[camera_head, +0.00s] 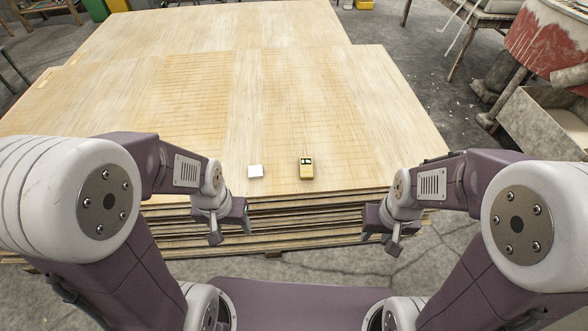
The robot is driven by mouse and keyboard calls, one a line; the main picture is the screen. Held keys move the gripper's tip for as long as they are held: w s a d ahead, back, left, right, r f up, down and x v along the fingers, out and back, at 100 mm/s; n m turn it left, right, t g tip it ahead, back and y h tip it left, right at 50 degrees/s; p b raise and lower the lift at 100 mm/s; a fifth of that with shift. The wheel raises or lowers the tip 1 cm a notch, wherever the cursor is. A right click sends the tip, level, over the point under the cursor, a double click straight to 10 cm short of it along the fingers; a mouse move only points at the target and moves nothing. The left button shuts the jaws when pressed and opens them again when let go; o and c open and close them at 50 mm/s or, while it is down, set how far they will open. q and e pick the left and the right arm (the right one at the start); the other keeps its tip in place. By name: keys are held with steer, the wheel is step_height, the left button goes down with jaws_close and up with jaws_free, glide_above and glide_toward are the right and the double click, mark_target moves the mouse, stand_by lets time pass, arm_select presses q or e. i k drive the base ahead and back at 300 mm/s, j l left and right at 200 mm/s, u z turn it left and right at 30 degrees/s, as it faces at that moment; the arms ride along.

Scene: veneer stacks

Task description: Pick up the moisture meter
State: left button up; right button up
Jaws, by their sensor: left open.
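The moisture meter, a small yellow handheld device with a dark display (306,168), lies on top of the veneer stack (335,115) near its front edge. My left gripper (231,230) is open and empty in front of the stack's front edge, to the left of the meter and nearer to me. My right gripper (380,234) looks open and empty, also in front of the stack's edge, to the right of the meter. Neither gripper touches the meter.
The rest of the stack's top is clear. Bare concrete floor shows around the stack.

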mark_target(306, 164)
steer(key=i+l+u, duration=0.25)
steer(key=i+u, duration=0.15)
steer(key=i+l+u, duration=0.45)
